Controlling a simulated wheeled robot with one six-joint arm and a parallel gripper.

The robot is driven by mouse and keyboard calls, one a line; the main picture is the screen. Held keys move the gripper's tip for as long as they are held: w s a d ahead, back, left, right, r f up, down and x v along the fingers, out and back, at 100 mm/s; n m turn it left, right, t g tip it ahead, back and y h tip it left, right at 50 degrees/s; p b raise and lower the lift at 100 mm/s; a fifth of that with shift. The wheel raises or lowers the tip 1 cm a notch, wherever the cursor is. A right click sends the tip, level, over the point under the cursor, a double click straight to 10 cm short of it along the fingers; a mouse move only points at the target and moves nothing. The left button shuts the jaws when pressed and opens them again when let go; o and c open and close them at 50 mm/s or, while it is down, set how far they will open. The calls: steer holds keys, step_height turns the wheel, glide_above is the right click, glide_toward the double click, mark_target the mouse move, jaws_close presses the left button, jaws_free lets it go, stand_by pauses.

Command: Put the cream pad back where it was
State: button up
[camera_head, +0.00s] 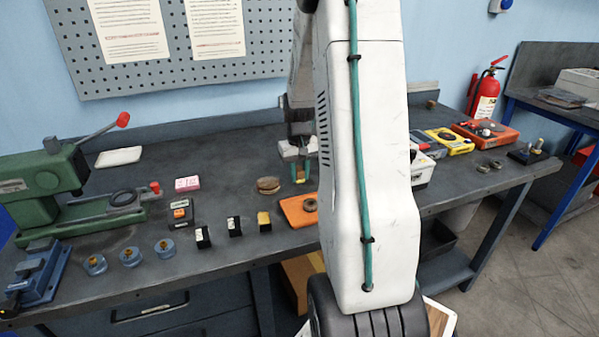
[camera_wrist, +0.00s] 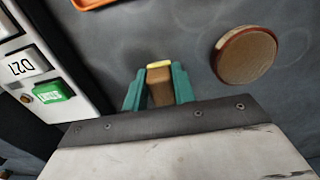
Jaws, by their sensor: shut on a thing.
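My gripper (camera_head: 300,176) is over the middle of the bench, behind the orange tray. In the wrist view its two teal fingers (camera_wrist: 160,82) are shut on a small block with a cream-yellow end and a brown face, which looks like the cream pad (camera_wrist: 159,66). In the head view only a bit of yellow shows between the fingers. I cannot tell whether the pad touches the bench. A round brown disc (camera_wrist: 245,55) lies apart from the fingers; it also shows in the head view (camera_head: 268,184), left of my gripper.
The orange tray (camera_head: 291,209) holds a brown ring (camera_head: 310,204). Small black blocks (camera_head: 234,226), glass jars (camera_head: 130,257) and a green press (camera_head: 45,178) stand to the left. A white device (camera_wrist: 38,72) is close by. My arm hides part of the bench. The bench behind the disc is clear.

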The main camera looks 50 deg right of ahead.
mark_target(299, 171)
steer(key=o, duration=0.9)
steer(key=shift+o, duration=0.2)
steer(key=shift+r, duration=0.1)
step_height(299, 171, up, 12)
steer(key=a+r+n, duration=0.1)
steer(key=a+r, duration=0.3)
steer(key=a, duration=0.5)
steer(key=s+a+r+n+t, duration=0.1)
steer(key=s+a+r+n, duration=0.1)
steer(key=s+a, duration=0.5)
steer(key=s+a+r+n, duration=0.1)
steer(key=s+a+r, duration=0.1)
steer(key=a, duration=0.9)
steer(key=s+a+f+n, duration=0.1)
steer(key=s+a+n, duration=0.1)
steer(key=s+a, duration=0.5)
steer(key=shift+s+f, duration=0.4)
steer(key=shift+s, duration=1.05)
